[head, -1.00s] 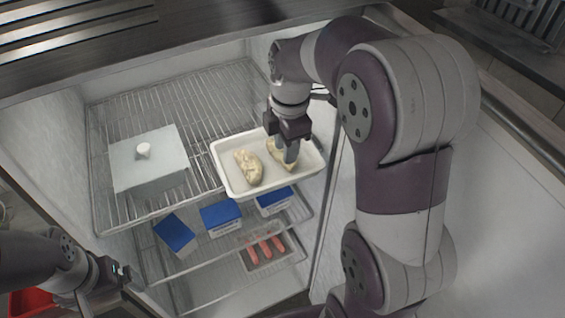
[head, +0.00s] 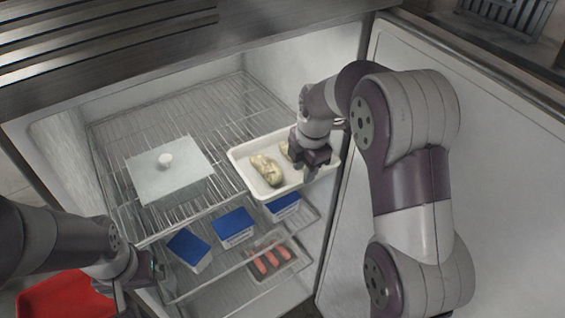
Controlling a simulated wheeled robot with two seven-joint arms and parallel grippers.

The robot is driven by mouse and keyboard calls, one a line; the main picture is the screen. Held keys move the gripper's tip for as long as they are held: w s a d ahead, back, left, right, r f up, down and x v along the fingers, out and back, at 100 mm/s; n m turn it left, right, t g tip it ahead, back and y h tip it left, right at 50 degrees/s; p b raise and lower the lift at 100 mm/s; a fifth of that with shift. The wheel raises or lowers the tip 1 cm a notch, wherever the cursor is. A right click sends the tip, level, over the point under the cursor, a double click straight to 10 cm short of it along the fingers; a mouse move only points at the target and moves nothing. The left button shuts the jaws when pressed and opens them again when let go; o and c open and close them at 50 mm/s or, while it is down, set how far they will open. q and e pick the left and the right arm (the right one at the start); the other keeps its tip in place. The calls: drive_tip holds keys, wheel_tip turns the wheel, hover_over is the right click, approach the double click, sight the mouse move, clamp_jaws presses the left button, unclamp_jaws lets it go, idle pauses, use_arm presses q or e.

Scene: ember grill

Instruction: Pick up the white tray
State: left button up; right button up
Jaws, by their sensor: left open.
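The white tray (head: 238,166) is a shallow rectangular tray on the upper wire shelf of the open fridge, at the right. It holds pale, lumpy food pieces (head: 267,170); one is partly hidden by my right gripper. My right gripper (head: 309,172) points down at the tray's front right side, with its fingertips at or just above the rim. I cannot tell whether it is shut on the rim. My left gripper (head: 152,277) is open and empty at the lower left, in front of the shelves and apart from the tray.
A pale lidded box (head: 170,172) with a white knob stands left on the upper shelf. Below are several blue-topped boxes (head: 234,225) and a tray of sausages (head: 270,262). A red bin (head: 65,297) is at lower left. The open fridge door (head: 505,190) is at right.

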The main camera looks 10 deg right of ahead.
drive_tip(key=f, duration=0.2)
drive_tip(key=f+p, duration=0.1)
drive_tip(key=shift+w+d+f, duration=0.3)
drive_tip(key=shift+d, duration=0.1)
drive_tip(key=shift+a, duration=0.1)
drive_tip(key=c, duration=0.4)
drive_tip(key=shift+s+a+r, duration=0.1)
drive_tip(key=shift+a+r, duration=0.1)
clamp_jaws()
